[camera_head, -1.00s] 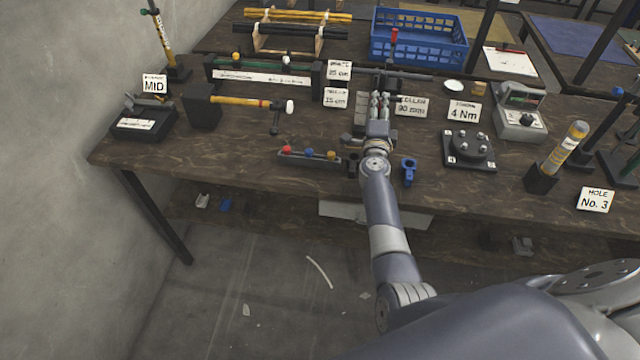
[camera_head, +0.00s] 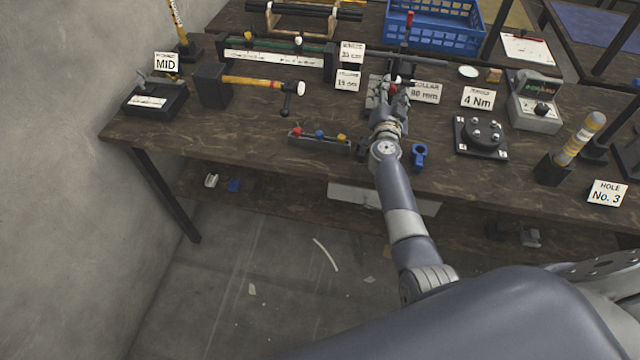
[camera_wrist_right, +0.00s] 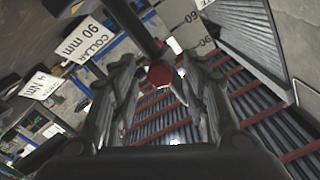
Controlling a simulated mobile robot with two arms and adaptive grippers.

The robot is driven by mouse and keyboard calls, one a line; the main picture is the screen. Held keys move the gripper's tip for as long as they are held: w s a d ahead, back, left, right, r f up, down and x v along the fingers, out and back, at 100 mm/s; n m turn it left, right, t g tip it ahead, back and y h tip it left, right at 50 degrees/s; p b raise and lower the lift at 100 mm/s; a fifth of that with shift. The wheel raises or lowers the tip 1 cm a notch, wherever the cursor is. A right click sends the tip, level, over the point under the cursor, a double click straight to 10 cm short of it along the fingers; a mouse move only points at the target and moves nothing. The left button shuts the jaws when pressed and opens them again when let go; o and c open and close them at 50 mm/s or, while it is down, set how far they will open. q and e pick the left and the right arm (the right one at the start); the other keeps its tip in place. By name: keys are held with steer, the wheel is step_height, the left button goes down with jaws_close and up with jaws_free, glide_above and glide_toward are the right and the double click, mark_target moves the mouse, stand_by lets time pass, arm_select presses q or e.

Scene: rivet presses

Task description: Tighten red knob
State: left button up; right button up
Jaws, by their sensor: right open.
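A red knob (camera_wrist_right: 160,74) sits at the end of a dark rod in the right wrist view, between the spread fingers of my right gripper (camera_wrist_right: 160,92). I cannot tell whether the fingers touch it. In the head view the red knob (camera_head: 392,88) shows as a small red spot at the fingertips of my right gripper (camera_head: 384,92), beside the "COLLAR 90 mm" card (camera_head: 424,92). The fingers hide most of the fixture there. My right gripper is open. My left gripper is out of view.
A small rack (camera_head: 320,142) with red, blue and yellow knobs stands left of my wrist. A blue clamp-like part (camera_head: 420,155) is close on the right. A black bolted flange (camera_head: 481,137) lies further right. A blue crate (camera_head: 440,38) stands behind.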

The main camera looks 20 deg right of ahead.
steer(key=shift+f+n+b, duration=0.1)
steer(key=shift+n+b, duration=0.3)
steer(key=shift+n, duration=0.7)
steer(key=n+b, duration=0.1)
steer(key=n, duration=0.2)
steer(key=shift+b, duration=0.35)
steer(key=shift+s+a+n, duration=0.2)
steer(key=shift+n, duration=0.1)
steer(key=s+a+n+y+p, duration=0.1)
steer(key=s+a, duration=0.2)
steer(key=s+a+t+y+p, duration=0.1)
steer(key=s+a, duration=0.1)
steer(key=a, duration=0.1)
steer(key=s+a+n+t, duration=0.1)
steer(key=s+a, duration=0.2)
steer(key=a, duration=0.1)
steer(key=shift+s+a+r+n+y+p, duration=0.1)
steer(key=shift+s+r+n+y+p, duration=0.2)
steer(key=shift+s+r+y+p, duration=0.1)
steer(key=s+a+f+n+g+y, duration=0.1)
steer(key=s+a+f+n+y, duration=0.2)
steer(key=a+f+y, duration=0.2)
steer(key=s+a+f+n+g+y, duration=0.2)
steer(key=s+a+f+n+y, duration=0.1)
steer(key=a, duration=0.7)
step_height(320, 180, down, 2)
steer(key=shift+s+f+n+y+p, duration=0.15)
steer(key=shift+n+y+p, duration=0.15)
steer(key=shift+n+y, duration=0.55)
steer(key=shift+m+y, duration=0.25)
